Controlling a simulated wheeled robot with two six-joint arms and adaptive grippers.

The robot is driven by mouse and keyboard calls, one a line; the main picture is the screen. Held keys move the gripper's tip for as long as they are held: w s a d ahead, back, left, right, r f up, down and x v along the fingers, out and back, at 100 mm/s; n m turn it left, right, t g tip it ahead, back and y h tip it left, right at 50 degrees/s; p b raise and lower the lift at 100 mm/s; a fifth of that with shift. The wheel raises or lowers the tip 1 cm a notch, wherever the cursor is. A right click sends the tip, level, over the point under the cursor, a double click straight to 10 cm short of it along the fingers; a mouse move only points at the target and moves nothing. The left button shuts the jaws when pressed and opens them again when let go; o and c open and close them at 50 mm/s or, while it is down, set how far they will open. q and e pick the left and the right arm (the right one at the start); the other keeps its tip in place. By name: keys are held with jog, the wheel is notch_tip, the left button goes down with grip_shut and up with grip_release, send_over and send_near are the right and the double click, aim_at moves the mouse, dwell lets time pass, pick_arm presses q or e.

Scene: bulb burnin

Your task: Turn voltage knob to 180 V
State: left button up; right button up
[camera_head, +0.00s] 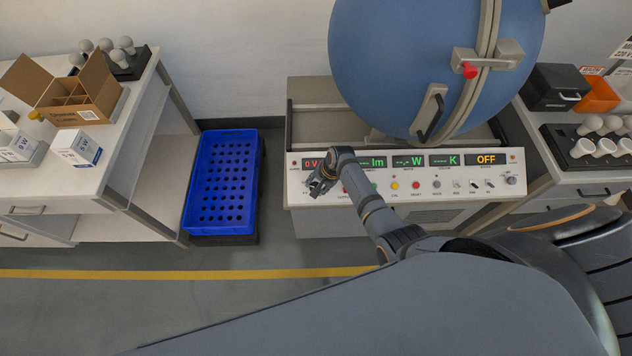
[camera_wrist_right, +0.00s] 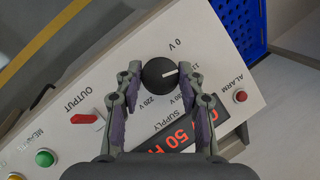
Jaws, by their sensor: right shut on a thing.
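The voltage knob (camera_wrist_right: 158,73) is a round black dial with a white pointer line, on the white control panel (camera_wrist_right: 215,45). In the right wrist view the pointer points right, toward a partly hidden label that begins with 11; labels 0 V and 220 V also show. My right gripper (camera_wrist_right: 160,76) has its fingers on either side of the knob and is shut on it. In the head view my right gripper (camera_head: 320,183) is at the panel's left end and hides the knob. My left gripper is not in view.
The red OUTPUT switch (camera_wrist_right: 84,119) sits beside the knob, and the red ALARM lamp (camera_wrist_right: 240,96) is on the other side. A blue sphere (camera_head: 420,60) stands behind the panel. A blue crate (camera_head: 188,215) is on the floor to the left.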

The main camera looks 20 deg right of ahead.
jog(key=m+p, duration=0.1)
jog(key=m+t+p, duration=0.1)
jog(key=m, duration=0.1)
jog(key=shift+s+d+r+m+y, duration=0.1)
jog(key=shift+s+m+y, duration=0.05)
jog(key=shift+m+y, duration=0.15)
jog(key=m+t+p, duration=0.1)
jog(key=m+t, duration=0.1)
jog(key=m, duration=0.1)
jog(key=shift+p, duration=0.3)
jog(key=m, duration=0.2)
jog(key=m+t+p, duration=0.1)
jog(key=shift+s+f+m+t, duration=0.2)
jog(key=shift+m+t, duration=0.1)
jog(key=shift+m, duration=0.1)
jog(key=shift+m+t, duration=0.7)
jog(key=shift+m, duration=1)
jog(key=shift+f+m, duration=0.1)
jog(key=shift+m, duration=0.2)
jog(key=o, duration=1.2)
